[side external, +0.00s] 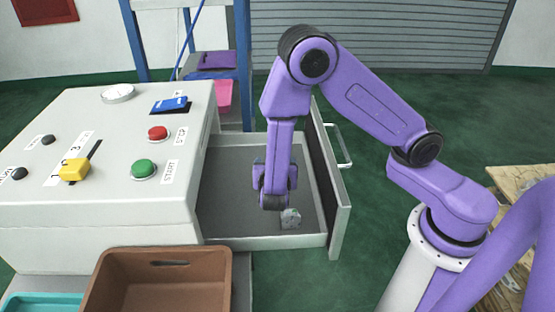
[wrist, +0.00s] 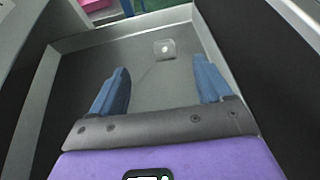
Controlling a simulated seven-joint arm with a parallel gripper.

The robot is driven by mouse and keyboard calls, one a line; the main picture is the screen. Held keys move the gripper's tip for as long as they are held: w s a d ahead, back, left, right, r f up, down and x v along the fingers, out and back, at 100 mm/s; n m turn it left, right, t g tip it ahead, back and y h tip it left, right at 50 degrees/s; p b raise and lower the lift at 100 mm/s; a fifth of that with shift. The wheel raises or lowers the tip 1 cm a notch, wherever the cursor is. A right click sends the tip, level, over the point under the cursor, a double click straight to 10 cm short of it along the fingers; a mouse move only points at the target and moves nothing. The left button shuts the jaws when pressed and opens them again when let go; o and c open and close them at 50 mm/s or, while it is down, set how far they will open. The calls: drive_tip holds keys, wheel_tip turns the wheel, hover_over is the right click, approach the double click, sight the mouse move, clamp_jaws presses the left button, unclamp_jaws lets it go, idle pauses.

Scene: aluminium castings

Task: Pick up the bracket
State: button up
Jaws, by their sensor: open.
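The bracket (side external: 290,218) is a small grey metal piece lying on the floor of the open drawer (side external: 222,239), near the drawer's front panel. In the wrist view the bracket (wrist: 164,49) shows a flat face with a pale round spot, beyond my fingertips and roughly between their lines. My gripper (wrist: 161,70) has two blue fingers spread apart with nothing between them. In the side view it points down into the drawer, just left of and apart from the bracket; its fingers are not clearly seen there.
Drawer walls and the tall dark front panel (side external: 328,170) surround the bracket. A control box (side external: 100,220) with buttons and a yellow lever stands left. A brown bin (side external: 160,285) and a teal tray (side external: 40,303) are at the front left. The drawer floor is otherwise clear.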

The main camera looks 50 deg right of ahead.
wheel_tip(320, 180, down, 3)
drive_tip(key=shift+d+f, duration=0.1)
drive_tip(key=shift+f, duration=0.05)
drive_tip(key=x, duration=1.1)
drive_tip(key=shift+w+d+f, duration=0.2)
drive_tip(key=shift+d, duration=0.1)
drive_tip(key=shift+x, duration=2.75)
drive_tip(key=shift+s+d, duration=0.1)
drive_tip(key=shift+s, duration=0.05)
drive_tip(key=c, duration=1.1)
drive_tip(key=shift+r, duration=0.2)
wheel_tip(320, 180, up, 10)
drive_tip(key=shift+f, duration=0.15)
